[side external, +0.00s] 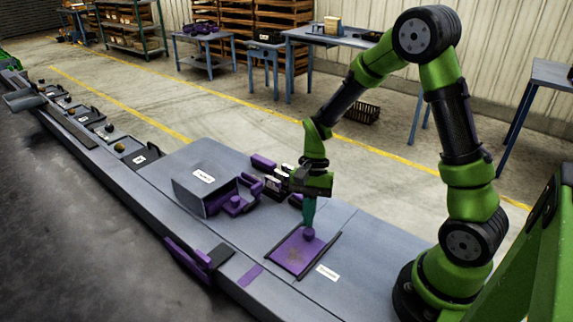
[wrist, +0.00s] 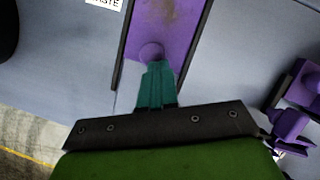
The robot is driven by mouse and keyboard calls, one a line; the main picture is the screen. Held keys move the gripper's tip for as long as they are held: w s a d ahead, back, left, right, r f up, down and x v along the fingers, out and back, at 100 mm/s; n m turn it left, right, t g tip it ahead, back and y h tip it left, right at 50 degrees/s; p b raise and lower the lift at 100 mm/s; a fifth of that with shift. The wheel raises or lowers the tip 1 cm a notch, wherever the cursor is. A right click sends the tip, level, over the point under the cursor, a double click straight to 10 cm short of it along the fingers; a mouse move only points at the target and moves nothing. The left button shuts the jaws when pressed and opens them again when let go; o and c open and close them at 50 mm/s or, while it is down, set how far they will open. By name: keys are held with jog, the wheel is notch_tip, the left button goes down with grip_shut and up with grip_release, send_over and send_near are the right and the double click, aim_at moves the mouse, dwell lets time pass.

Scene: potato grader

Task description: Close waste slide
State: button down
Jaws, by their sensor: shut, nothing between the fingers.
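The waste slide is a purple plate (side external: 296,254) between two dark rails on the grey bench, in the side external view. A small round purple knob (side external: 309,233) stands at its far end. The plate also shows at the top of the wrist view (wrist: 168,22), with the knob (wrist: 151,52) close by the fingertips. My gripper (side external: 308,222) points down with its teal fingers together, right at the knob. It is shut and holds nothing. Whether the fingertips touch the knob I cannot tell.
A white label (side external: 327,273) lies right of the slide. A grey box (side external: 205,184) and several purple parts (side external: 262,162) stand left of and behind my gripper. A purple lever (side external: 190,258) sticks out at the bench's front edge.

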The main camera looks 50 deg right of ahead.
jog(key=d, duration=0.1)
jog(key=w+d, duration=0.2)
jog(key=shift+d+r, duration=0.25)
jog(key=shift+d, duration=0.15)
jog(key=d+f+v, duration=0.1)
jog(key=d+v, duration=0.1)
jog(key=v, duration=0.8)
jog(key=x, duration=0.9)
jog(key=shift+s+a+r, duration=0.1)
jog(key=shift+s, duration=0.15)
jog(key=a, duration=0.1)
jog(key=s+a, duration=0.1)
jog(key=shift+s+a+f, duration=0.2)
jog(key=shift+a+f, duration=0.05)
jog(key=shift+a, duration=0.15)
jog(key=shift+s+a, duration=0.2)
jog(key=shift+a, duration=0.25)
